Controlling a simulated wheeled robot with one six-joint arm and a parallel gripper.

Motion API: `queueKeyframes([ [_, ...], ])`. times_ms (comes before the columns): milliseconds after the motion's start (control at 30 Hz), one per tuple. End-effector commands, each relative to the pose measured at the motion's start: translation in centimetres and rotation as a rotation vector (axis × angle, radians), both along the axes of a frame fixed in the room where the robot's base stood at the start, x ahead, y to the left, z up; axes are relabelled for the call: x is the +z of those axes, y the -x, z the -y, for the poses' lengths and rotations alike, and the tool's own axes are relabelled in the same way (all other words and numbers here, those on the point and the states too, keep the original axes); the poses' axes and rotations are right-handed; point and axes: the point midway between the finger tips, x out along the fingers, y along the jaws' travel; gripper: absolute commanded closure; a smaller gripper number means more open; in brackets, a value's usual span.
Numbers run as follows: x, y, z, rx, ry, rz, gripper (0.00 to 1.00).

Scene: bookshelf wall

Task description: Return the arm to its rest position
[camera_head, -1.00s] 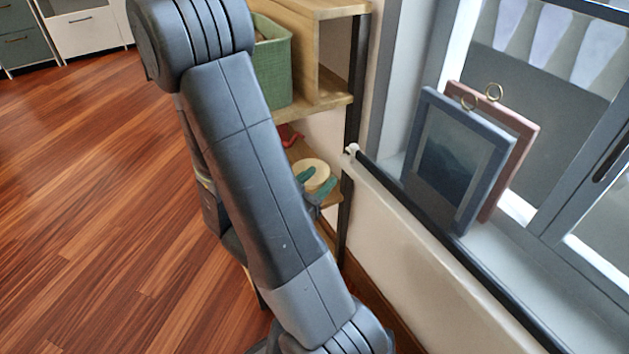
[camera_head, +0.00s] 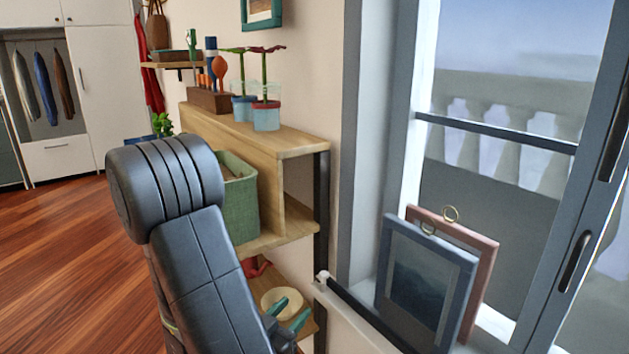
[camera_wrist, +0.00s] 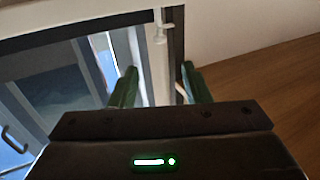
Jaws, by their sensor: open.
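My arm folds down from the dark upper joint (camera_head: 165,185) across the lower left of the head view. My gripper (camera_head: 291,313) shows only by its green fingertips, low in the head view in front of the shelf's lower level. In the wrist view my gripper (camera_wrist: 160,86) has its two green fingers apart, with nothing between them. The rest of the forearm and wrist is cut off by the bottom of the head view.
A wooden shelf unit (camera_head: 297,140) with a green basket (camera_head: 240,205) stands beside my arm. A cream round object (camera_head: 281,302) sits lower. Two framed pictures (camera_head: 425,285) lean by the window at right. Open wooden floor (camera_head: 60,245) lies at left.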

Motion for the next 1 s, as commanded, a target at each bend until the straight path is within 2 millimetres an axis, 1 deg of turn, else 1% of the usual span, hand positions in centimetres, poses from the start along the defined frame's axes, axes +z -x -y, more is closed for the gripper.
queueKeyframes([
  [700, 0.0, -8.4, 5.1, -0.003, 0.000, 0.004, 0.57],
  [833, 0.0, -9.5, 5.7, -0.002, 0.000, 0.002, 0.57],
  [1000, 0.0, -10.2, 6.1, -0.001, 0.000, 0.001, 0.57],
])
